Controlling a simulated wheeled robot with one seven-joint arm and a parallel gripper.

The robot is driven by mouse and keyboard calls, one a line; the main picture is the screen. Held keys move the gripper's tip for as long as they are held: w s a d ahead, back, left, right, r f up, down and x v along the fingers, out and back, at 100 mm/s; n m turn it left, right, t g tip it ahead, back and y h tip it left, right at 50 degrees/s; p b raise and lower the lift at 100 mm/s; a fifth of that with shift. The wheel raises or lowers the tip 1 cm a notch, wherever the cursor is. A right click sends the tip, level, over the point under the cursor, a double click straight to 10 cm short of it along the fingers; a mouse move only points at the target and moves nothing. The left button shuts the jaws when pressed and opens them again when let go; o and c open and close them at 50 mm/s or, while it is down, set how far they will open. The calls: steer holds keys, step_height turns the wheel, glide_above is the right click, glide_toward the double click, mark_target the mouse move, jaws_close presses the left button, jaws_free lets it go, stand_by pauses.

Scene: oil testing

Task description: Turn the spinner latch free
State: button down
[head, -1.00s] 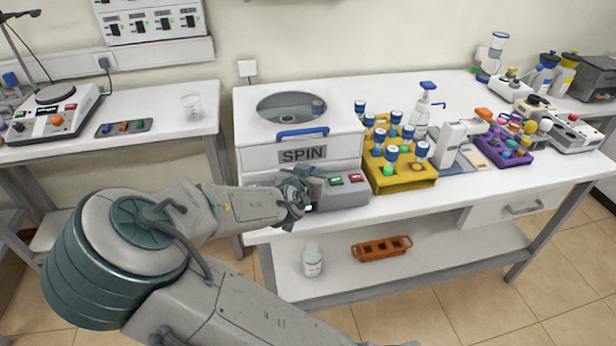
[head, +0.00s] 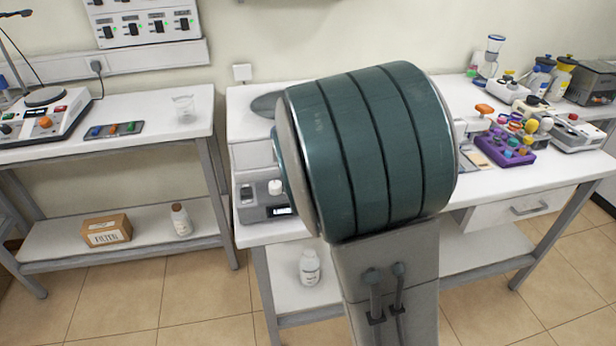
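The spinner (head: 250,158) is a white box machine on the middle table, mostly hidden behind my raised arm. A sliver of its round lid window (head: 264,104) shows at the top. The left part of its grey front panel (head: 252,214) shows, with a pale knob (head: 275,187) and a small display. The blue handle and the SPIN label are hidden by my arm, and I cannot make out the latch. My gripper is out of sight, so its opening and its distance from the spinner cannot be seen.
My large arm joint blocks the table's middle, including the yellow rack area. A purple rack (head: 507,150) with colourful caps stands right of it. A white bottle (head: 309,267) is on the lower shelf. The left table (head: 150,125) is separated by a gap.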

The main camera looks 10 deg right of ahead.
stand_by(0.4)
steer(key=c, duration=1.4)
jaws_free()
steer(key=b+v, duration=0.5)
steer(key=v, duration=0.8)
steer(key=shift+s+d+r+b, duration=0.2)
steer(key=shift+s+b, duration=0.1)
steer(key=shift+b, duration=0.1)
